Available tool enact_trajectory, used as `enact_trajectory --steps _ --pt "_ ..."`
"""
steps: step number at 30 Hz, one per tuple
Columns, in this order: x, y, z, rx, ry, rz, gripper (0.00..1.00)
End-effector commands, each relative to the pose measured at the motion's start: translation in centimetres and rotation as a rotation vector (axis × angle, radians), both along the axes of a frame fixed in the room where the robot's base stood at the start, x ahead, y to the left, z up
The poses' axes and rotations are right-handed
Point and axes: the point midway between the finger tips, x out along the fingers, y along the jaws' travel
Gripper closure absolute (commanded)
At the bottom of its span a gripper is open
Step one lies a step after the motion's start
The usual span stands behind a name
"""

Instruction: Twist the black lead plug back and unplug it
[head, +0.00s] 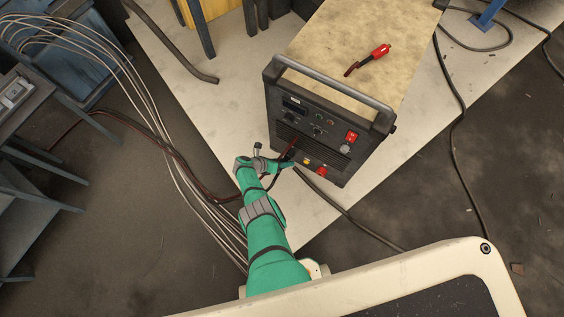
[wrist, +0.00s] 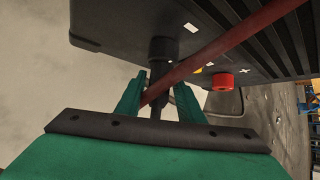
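The black lead plug (wrist: 160,50) sits in the lower front of the welding machine (head: 325,125), its dark lead running down from it in the wrist view. My green gripper (head: 285,165) is at the machine's lower front. In the wrist view its two fingers (wrist: 161,82) stand on either side of the black lead just below the plug, with gaps showing, so it looks open. A red lead (wrist: 215,48) crosses slantwise close to the fingers. In the head view my gripper hides the plug.
A red connector (head: 321,172) is on the machine's lower front, right of my gripper; it also shows in the wrist view (wrist: 222,81). Several pale cables (head: 170,150) run along the left. Dark cable (head: 350,215) trails right.

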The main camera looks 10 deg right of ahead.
Motion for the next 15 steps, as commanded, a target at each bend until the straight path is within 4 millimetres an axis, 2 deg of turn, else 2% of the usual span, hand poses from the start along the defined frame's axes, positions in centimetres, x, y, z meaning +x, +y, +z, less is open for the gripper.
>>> enact_trajectory --steps 15 --pt "-0.2 -0.11 0.01 0.154 -0.158 -0.005 0.66"
